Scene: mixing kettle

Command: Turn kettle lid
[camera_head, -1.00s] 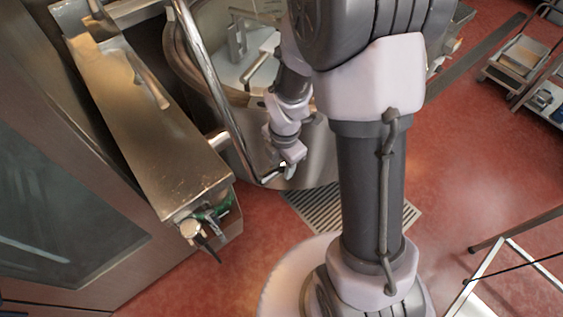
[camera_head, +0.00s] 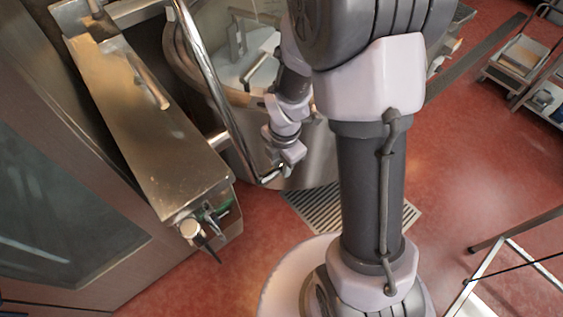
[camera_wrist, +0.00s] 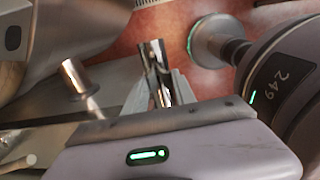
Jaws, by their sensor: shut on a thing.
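The steel kettle (camera_head: 318,158) stands at upper centre in the head view, its round top open enough to show mixing paddles (camera_head: 238,40) inside. A bent chrome bar (camera_head: 215,88) runs down along its left side and turns to a short end near the kettle's lower front. My gripper (camera_head: 280,172) is at that short end. In the wrist view my gripper (camera_wrist: 163,92) is shut on the chrome bar end (camera_wrist: 152,58), which stands up between the fingers. My arm hides the kettle's right part. I cannot make out a separate lid surface.
A long steel console (camera_head: 150,120) with a handle and a green-marked valve (camera_head: 207,214) stands left of the kettle. A floor grate (camera_head: 318,208) lies below it. Trolleys (camera_head: 525,58) and a metal frame (camera_head: 500,270) stand at right. Red floor between is clear.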

